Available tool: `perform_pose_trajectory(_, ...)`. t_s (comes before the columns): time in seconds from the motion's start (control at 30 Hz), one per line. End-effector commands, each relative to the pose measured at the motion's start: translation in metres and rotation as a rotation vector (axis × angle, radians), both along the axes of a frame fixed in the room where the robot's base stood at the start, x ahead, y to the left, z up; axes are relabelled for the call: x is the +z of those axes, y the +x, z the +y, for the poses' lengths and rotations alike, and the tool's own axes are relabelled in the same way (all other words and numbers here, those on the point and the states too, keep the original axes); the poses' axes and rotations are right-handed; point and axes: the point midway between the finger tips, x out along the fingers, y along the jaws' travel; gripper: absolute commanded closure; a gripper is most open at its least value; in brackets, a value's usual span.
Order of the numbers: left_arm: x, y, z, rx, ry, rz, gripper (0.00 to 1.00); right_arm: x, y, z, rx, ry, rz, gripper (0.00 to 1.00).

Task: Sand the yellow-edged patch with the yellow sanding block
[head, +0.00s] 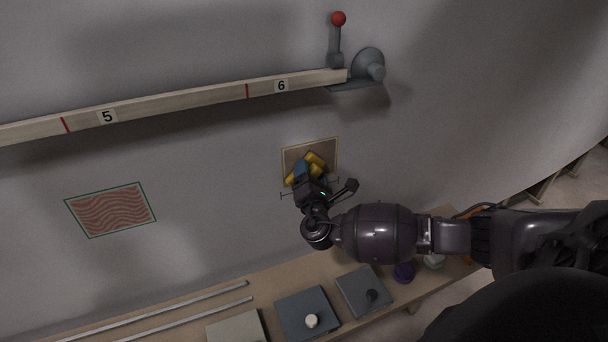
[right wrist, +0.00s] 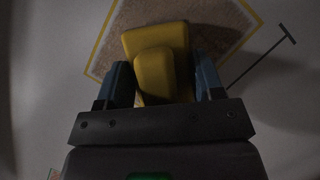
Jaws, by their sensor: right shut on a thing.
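The yellow sanding block (right wrist: 157,48) is between the two fingers of my right gripper (right wrist: 165,85), which is shut on its raised grip. In the head view the block (head: 314,158) shows in part beyond my right gripper (head: 306,176). The yellow-edged patch (right wrist: 217,30) is a brown, rough-looking area on the hull wall, directly behind the block in the right wrist view. In the head view the patch (head: 325,149) has its lower part hidden by the block and gripper. I cannot tell whether the block touches the patch. My left gripper is not in view.
A green-edged patch with wavy lines (head: 110,210) is on the hull to the left. A numbered wooden batten (head: 190,100) crosses the hull above, ending at a red-knobbed clamp (head: 339,40). A bench (head: 262,275) below holds grey plates (head: 306,304), metal rods and a purple thing (head: 403,272).

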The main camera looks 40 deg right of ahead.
Motion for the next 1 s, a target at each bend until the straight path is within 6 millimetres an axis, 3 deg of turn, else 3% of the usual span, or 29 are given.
perform_pose_trajectory(1.0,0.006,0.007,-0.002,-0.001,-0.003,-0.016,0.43,0.000,-0.012,-0.047,-0.001,-0.002,0.000,0.60)
